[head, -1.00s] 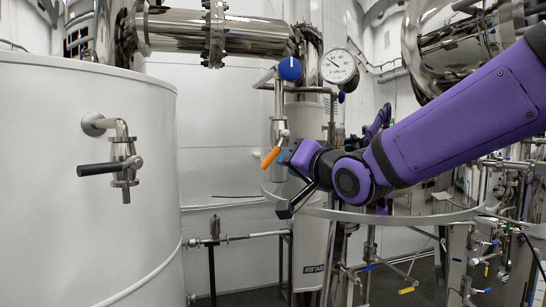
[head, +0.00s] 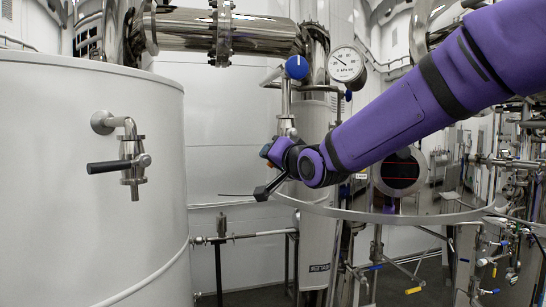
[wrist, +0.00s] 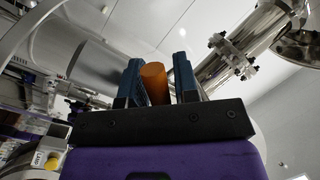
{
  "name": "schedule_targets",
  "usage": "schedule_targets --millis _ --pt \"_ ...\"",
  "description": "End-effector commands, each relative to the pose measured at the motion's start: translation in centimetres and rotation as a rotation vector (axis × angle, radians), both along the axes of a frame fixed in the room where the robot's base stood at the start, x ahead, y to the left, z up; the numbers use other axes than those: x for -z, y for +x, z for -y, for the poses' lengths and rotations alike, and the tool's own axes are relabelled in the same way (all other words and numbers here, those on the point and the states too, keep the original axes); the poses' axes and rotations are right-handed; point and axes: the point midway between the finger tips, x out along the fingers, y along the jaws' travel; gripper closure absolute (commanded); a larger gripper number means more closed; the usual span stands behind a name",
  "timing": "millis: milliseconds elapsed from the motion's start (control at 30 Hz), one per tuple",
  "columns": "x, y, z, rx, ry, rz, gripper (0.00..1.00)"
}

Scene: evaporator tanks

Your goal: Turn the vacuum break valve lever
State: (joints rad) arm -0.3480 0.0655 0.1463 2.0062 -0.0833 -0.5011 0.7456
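The orange valve lever (wrist: 155,84) stands between the two blue-lined fingers of my gripper (wrist: 160,75) in the wrist view. The left finger looks close to it or touching, and a gap shows towards the right finger. In the head view my gripper (head: 271,160) is at the lower end of the steel valve fitting (head: 286,125), under the blue knob (head: 297,67); the orange lever is hidden there behind the gripper. My gripper is open around the lever.
A white tank (head: 80,200) with a black-handled tap (head: 128,163) fills the left. A pressure gauge (head: 345,64) is right of the blue knob. A curved metal rail (head: 400,216) runs below my arm. Pipes with small valves crowd the right.

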Motion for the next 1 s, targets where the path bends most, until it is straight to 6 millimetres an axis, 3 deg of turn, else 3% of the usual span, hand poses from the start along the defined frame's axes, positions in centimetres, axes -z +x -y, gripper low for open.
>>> schedule_targets --millis 133,267,667,1000 --pt "0.0 0.0 0.0 0.0 0.0 0.0 0.72" --pt "0.0 0.0 0.0 0.0 0.0 0.0 0.99" --pt "-0.2 -0.1 -0.2 0.0 0.033 -0.009 1.0" --pt "-1.4 -0.4 -1.1 0.0 0.237 -0.068 1.0"
